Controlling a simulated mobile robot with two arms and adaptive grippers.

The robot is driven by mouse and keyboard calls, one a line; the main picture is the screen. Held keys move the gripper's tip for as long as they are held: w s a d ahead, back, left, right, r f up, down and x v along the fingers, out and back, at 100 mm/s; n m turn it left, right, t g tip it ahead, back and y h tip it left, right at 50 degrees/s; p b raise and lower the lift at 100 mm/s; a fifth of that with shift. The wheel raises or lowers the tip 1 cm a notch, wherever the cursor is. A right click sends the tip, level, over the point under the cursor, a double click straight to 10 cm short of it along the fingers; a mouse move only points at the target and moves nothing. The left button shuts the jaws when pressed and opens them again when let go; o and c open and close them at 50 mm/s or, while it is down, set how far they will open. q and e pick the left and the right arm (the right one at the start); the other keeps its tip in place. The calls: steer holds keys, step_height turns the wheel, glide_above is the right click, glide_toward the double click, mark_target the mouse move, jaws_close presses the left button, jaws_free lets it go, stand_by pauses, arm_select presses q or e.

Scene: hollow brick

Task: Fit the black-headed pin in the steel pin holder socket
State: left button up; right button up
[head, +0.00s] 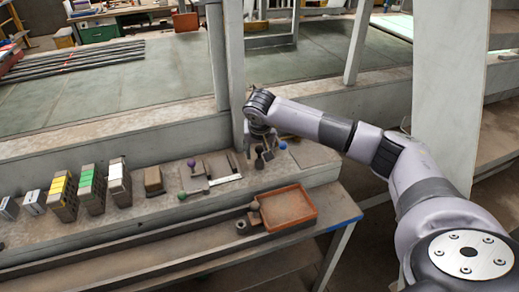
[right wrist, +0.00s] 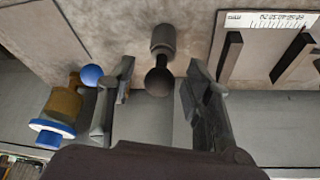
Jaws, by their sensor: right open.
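In the right wrist view, a black-headed pin (right wrist: 160,78) has its round dark head between the fingers of my right gripper (right wrist: 160,100). A short grey cylinder (right wrist: 163,38) adjoins it; I cannot tell whether this is part of the pin or a separate socket. The gripper is open, with a gap on each side of the head. In the head view, my right gripper (head: 262,143) is low over the bench beside the upright post and partly hides the pin. I cannot identify the steel pin holder socket with certainty. My left gripper is out of view.
A blue ball (right wrist: 91,75) and an ochre part with a blue-and-white end (right wrist: 60,112) are left of the fingers. A caliper-like tool (right wrist: 270,50) is on the right. An orange tray (head: 287,208) and striped bricks (head: 92,190) are on the bench.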

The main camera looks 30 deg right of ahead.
steer(key=shift+r, duration=0.1)
steer(key=v, duration=1.2)
steer(key=shift+w, duration=0.15)
